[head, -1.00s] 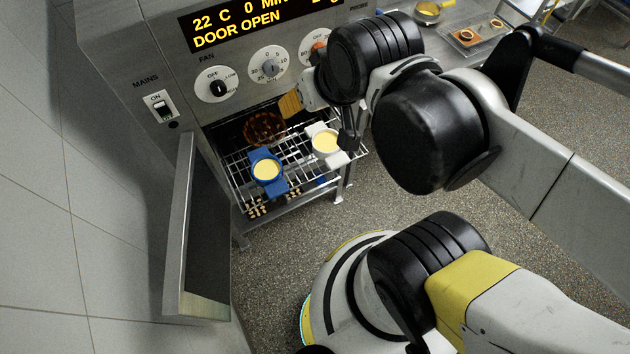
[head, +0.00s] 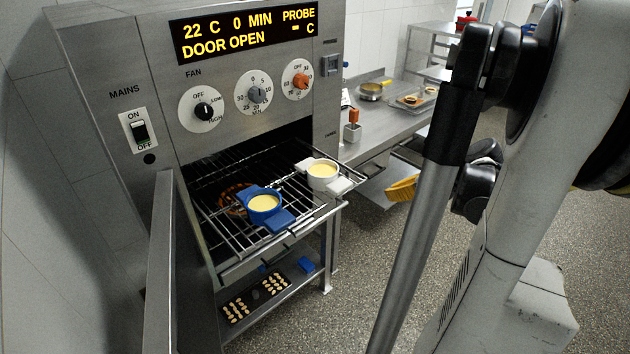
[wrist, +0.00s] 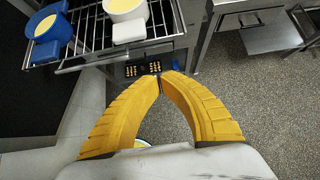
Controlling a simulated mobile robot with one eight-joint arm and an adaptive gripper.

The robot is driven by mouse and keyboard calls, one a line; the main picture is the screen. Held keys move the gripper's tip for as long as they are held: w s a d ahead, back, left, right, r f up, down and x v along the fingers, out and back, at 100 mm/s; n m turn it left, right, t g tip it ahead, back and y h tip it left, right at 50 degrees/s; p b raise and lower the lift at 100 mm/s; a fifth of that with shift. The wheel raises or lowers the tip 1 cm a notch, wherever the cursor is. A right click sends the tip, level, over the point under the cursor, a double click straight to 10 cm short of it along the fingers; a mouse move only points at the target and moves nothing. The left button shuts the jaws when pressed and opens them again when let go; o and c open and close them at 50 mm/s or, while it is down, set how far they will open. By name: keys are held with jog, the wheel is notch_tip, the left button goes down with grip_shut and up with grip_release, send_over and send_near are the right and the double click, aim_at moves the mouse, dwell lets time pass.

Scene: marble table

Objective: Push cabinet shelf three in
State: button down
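An oven (head: 100,130) stands with its door (head: 165,260) open at the left. A wire shelf (head: 225,235) sticks out of its cavity. A blue dish (head: 264,204) and a white dish (head: 322,172), both with yellow contents, sit on it. Both also show in the wrist view, the blue (wrist: 48,30) and the white (wrist: 125,15) at top left. A brown round tart (head: 236,198) shows through the wires. My gripper (wrist: 159,79) has its yellow fingertips together, empty, in front of the shelf's front edge. In the head view its yellow fingers show right of the oven. I cannot tell which shelf is the third.
Below the oven, dark trays (head: 238,309) with small pale pieces sit on a lower level. A steel counter (head: 375,120) at the right holds a pan (head: 370,91) and a tray with tarts (head: 411,101). Speckled floor is clear in front.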

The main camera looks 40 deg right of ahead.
aim_at(292, 149)
jog(key=w+r+b+x, duration=0.2)
jog(key=b+x, duration=0.1)
jog(key=x, duration=0.9)
jog(key=shift+w+f, duration=0.2)
jog(key=shift+w, duration=0.1)
jog(key=w, duration=1)
jog(key=w+a, duration=0.1)
jog(key=w, duration=0.9)
jog(key=w+a, duration=0.1)
jog(key=w, duration=0.9)
jog(key=shift+w+a, duration=0.15)
jog(key=shift+w, duration=0.15)
